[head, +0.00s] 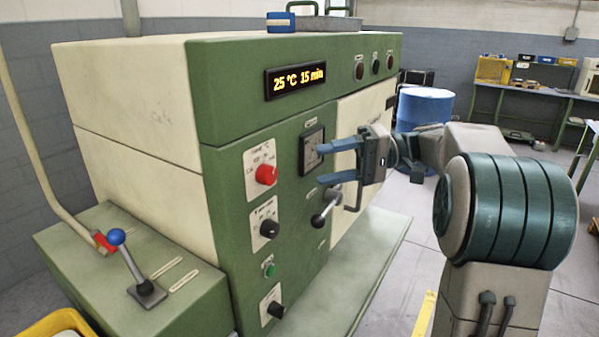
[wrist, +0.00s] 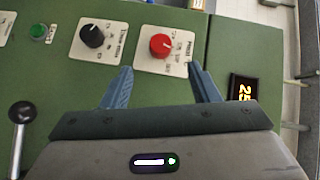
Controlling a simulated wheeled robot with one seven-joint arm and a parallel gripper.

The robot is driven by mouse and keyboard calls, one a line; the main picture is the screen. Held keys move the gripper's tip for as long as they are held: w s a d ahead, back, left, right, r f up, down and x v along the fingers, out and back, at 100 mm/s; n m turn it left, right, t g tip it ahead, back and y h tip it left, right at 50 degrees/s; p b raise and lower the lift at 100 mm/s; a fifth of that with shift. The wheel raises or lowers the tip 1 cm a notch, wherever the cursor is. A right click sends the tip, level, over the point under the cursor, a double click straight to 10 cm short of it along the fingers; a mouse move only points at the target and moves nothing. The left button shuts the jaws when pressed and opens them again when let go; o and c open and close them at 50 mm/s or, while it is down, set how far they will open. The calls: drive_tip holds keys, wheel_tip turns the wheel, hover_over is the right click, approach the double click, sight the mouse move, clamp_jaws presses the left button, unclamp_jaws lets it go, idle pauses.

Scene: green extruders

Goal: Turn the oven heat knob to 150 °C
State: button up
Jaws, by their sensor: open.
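The oven is a green and cream machine (head: 225,110) with a display (head: 295,80) reading "25 °C 15 min". The red knob (head: 266,174) sits on a white scale plate on the green front panel; it also shows in the wrist view (wrist: 161,46). My gripper (head: 340,161) is open and empty, its blue fingers to the right of the red knob in the head view, in front of the dial gauge. In the wrist view my gripper (wrist: 160,85) has its fingers pointing toward the panel on either side of the red knob's plate, apart from the knob.
A black knob (head: 269,229) sits below the red one, then a green button (head: 268,269) and another black knob (head: 275,309). A door lever (head: 326,205) juts out right of them. A blue-topped lever (head: 118,237) stands at left. A blue barrel (head: 425,107) stands behind.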

drive_tip(key=d, duration=0.4)
drive_tip(key=shift+w+r+p, duration=0.2)
drive_tip(key=shift+r+p, duration=0.05)
drive_tip(key=shift+p, duration=0.05)
drive_tip(key=s+a+f+m+h, duration=0.4)
drive_tip(key=s+a+f+h, duration=0.3)
drive_tip(key=s+f, duration=0.2)
drive_tip(key=s+d+f+t+h+p, duration=0.1)
drive_tip(key=s+d+f+t+h, duration=0.3)
drive_tip(key=s+f+h, duration=0.5)
drive_tip(key=s+d+f, duration=0.2)
drive_tip(key=s, duration=0.1)
drive_tip(key=shift+s+d+f+t+h, duration=0.2)
drive_tip(key=shift+d+t+h, duration=0.1)
drive_tip(key=shift+d, duration=0.1)
idle(0.5)
